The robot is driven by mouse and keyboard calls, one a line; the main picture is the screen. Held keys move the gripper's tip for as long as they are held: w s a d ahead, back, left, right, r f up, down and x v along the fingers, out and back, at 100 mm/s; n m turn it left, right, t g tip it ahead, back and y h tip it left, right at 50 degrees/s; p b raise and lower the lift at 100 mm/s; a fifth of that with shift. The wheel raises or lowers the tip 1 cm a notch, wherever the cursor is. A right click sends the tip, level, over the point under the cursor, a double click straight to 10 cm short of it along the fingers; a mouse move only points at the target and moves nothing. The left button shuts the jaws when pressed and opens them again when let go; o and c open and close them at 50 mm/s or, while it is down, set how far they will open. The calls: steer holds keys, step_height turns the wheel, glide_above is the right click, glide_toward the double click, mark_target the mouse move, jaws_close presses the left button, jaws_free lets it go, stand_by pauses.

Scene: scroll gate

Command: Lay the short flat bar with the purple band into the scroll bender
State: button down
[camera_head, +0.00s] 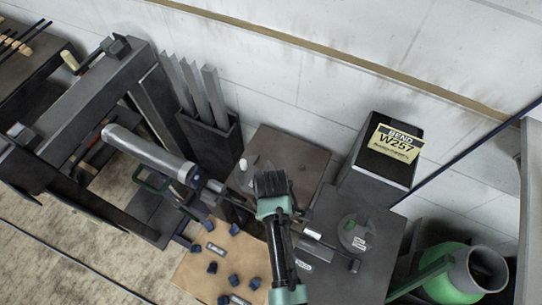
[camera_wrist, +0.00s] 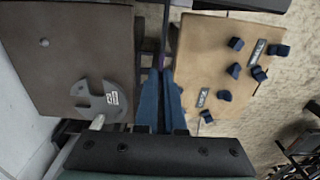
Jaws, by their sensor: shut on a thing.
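My gripper (camera_wrist: 161,78) is shut on a thin dark bar (camera_wrist: 166,32), seen nearly edge-on in the wrist view. A small purple patch (camera_wrist: 162,61) shows on it just beyond the blue fingertips. In the head view the gripper's dark body (camera_head: 271,184) hides the fingers and the bar. A round grey disc with white labels (camera_wrist: 108,98) sits on a brown plate (camera_wrist: 60,70), left of the fingers in the wrist view, with a peg (camera_wrist: 44,42) farther off. Another labelled disc (camera_head: 355,232) stands on a dark bench at right. I cannot tell which is the scroll bender.
A cardboard sheet (camera_head: 205,277) with several blue blocks and small labelled pieces lies at lower left. A dark bin of flat bars (camera_head: 208,132) stands behind. A black box with a BEND W257 card (camera_head: 397,143) and a green drum (camera_head: 448,272) are at right.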

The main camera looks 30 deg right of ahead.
steer(key=c, duration=0.9)
jaws_free()
steer(key=shift+c, duration=0.2)
step_height(320, 180, up, 13)
steer(key=shift+b, duration=0.4)
